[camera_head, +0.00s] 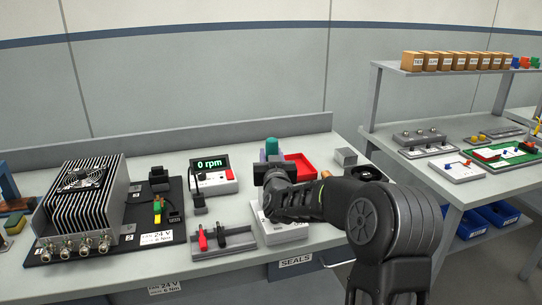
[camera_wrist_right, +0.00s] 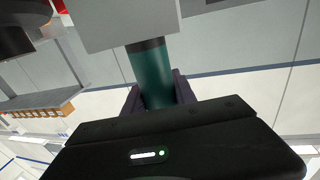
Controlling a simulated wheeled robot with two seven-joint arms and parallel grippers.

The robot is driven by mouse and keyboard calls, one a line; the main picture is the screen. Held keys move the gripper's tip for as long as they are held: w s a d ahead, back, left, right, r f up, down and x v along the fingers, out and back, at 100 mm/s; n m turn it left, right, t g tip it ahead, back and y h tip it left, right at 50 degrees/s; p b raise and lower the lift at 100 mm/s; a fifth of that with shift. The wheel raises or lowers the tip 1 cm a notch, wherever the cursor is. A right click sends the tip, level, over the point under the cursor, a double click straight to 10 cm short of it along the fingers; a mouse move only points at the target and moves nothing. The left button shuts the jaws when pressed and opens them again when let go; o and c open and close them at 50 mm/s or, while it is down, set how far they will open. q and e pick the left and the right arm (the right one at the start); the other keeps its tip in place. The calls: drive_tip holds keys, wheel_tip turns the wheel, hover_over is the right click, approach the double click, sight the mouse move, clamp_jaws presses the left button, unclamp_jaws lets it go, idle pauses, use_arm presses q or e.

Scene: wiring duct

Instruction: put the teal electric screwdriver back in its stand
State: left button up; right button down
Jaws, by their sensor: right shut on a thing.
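The teal electric screwdriver (camera_head: 271,146) shows its teal top above my right gripper (camera_head: 270,157) in the head view; the arm hides what is below. In the right wrist view, the dark teal body (camera_wrist_right: 152,72) with a black band stands between the two purple-grey fingers of my right gripper (camera_wrist_right: 157,93), which are shut on it. A grey block (camera_wrist_right: 128,22) meets the banded end; I cannot tell whether it is the stand. A light grey base (camera_head: 283,232) shows under my wrist, mostly hidden. My left gripper is not in view.
A red tray (camera_head: 303,166) and a grey block (camera_head: 345,157) are close behind and right of my gripper. A second bench stands at right.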

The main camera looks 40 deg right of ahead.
drive_tip(key=shift+f, duration=0.35)
drive_tip(key=c, duration=1.3)
unclamp_jaws()
drive_tip(key=o, duration=0.4)
drive_tip(key=shift+a+f, duration=0.1)
drive_tip(key=b+v, duration=0.1)
drive_tip(key=v, duration=0.6)
drive_tip(key=shift+s+a, duration=0.15)
drive_tip(key=shift+s, duration=0.15)
